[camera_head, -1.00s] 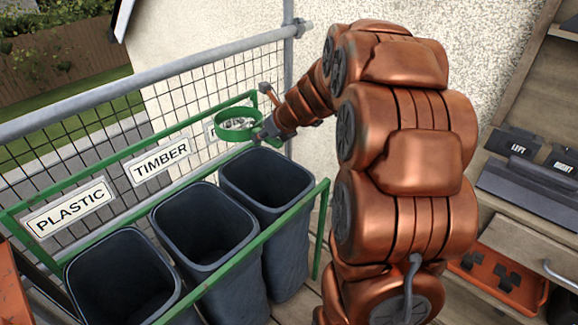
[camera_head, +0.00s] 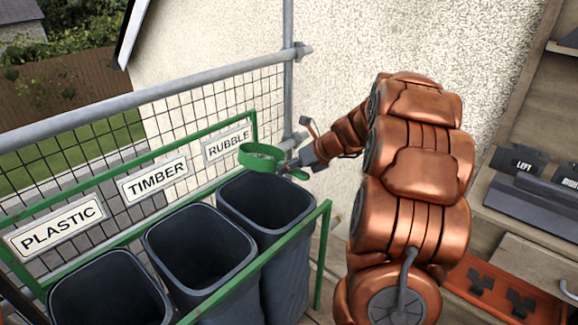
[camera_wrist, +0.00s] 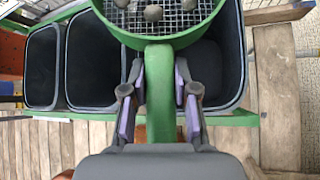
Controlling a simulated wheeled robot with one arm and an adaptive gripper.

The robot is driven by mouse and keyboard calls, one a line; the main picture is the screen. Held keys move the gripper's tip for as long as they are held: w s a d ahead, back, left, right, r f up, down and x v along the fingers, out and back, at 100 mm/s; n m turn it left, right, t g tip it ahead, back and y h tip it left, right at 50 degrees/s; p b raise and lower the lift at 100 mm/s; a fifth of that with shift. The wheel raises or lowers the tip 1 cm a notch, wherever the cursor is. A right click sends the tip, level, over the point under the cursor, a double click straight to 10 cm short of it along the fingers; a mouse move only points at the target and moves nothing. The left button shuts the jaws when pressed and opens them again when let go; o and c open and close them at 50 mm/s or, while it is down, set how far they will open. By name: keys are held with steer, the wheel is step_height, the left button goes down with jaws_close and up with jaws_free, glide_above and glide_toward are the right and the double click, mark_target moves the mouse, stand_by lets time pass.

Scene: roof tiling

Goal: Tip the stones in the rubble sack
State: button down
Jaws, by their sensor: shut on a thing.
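My gripper (camera_wrist: 158,102) is shut on the handle of a green round sieve (camera_head: 262,157), which also shows in the wrist view (camera_wrist: 150,42). The sieve has a wire mesh, and several grey stones (camera_wrist: 153,13) lie on it in the wrist view. In the head view it looks close to level above the rubble sack (camera_head: 268,208), the dark container below the RUBBLE sign (camera_head: 228,144). The rubble sack's dark opening shows partly under the sieve in the wrist view (camera_wrist: 222,60). The sieve's far side is cut off there.
The timber container (camera_head: 200,250) and plastic container (camera_head: 112,292) stand to the left in a green frame (camera_head: 325,245). A mesh guard rail (camera_head: 150,97) runs behind them. A wooden shelf unit with dark trays (camera_head: 515,190) stands at the right.

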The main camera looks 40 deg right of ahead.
steer(key=m+y, duration=0.1)
steer(key=y, duration=0.2)
steer(key=m+y, duration=0.1)
steer(key=shift+d+f+m+y+b, duration=0.25)
steer(key=shift+f+m+y+b, duration=0.05)
steer(key=shift+b, duration=0.1)
steer(key=shift+r+y+p, duration=0.3)
steer(key=shift+r+p, duration=0.05)
steer(key=shift+p, duration=0.05)
steer(key=shift+r+p, duration=0.1)
steer(key=shift+p, duration=0.65)
steer(key=m+y+p, duration=0.2)
steer(key=p, duration=0.5)
steer(key=shift+f, duration=0.2)
steer(key=m+y+p, duration=0.1)
steer(key=y+p, duration=0.1)
steer(key=p, duration=0.5)
steer(key=shift+m+t, duration=0.3)
steer(key=p, duration=0.1)
steer(key=m+y+p, duration=0.1)
steer(key=shift+w+f+m+t+p, duration=0.1)
steer(key=shift+f+m+t+p, duration=0.15)
steer(key=shift+m+t+p, duration=0.1)
steer(key=shift+f+m+t+y, duration=0.15)
steer(key=shift+m+t+y, duration=0.2)
steer(key=shift+m+y, duration=0.25)
